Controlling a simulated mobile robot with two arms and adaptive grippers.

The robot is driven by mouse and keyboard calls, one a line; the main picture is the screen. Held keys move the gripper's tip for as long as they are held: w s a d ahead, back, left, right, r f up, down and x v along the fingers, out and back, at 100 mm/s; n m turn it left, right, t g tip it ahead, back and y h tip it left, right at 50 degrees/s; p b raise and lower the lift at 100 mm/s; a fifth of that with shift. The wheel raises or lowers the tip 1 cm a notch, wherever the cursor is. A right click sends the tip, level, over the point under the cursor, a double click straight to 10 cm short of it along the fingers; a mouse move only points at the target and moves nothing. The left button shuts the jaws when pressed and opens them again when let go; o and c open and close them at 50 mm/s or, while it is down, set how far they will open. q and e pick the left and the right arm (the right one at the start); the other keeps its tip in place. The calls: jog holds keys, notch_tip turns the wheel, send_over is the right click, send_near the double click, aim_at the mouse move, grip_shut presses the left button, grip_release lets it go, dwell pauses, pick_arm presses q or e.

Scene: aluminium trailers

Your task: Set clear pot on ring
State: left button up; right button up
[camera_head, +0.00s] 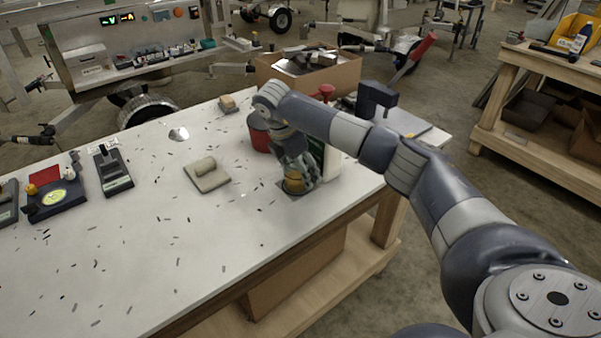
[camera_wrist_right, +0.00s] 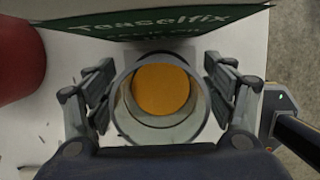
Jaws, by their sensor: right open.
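The clear pot (camera_wrist_right: 127,121) with orange contents stands between the fingers of my right gripper (camera_wrist_right: 160,95), seen from above in the right wrist view. The fingers are open on either side of it. In the head view my right gripper (camera_head: 294,170) is down at the table's right part, partly hiding the pot (camera_head: 293,184). A dark blue base with a round yellow-green disc (camera_head: 56,198) sits at the table's left; I cannot tell for sure whether this is the ring. My left gripper is not in view.
A Teaselfix box (camera_wrist_right: 150,27) stands close behind the pot. A red container (camera_head: 259,137) is just left of it. A beige block on a pad (camera_head: 207,178) lies mid-table. Small dark bits are scattered over the white tabletop (camera_head: 150,255), whose front is otherwise clear.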

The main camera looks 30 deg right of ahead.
jog(key=a, duration=0.4)
jog(key=a+b, duration=0.1)
jog(key=a, duration=0.3)
jog(key=s+a+b, duration=0.1)
jog(key=a, duration=0.3)
jog(key=shift+a+r, duration=0.1)
jog(key=shift+r, duration=0.05)
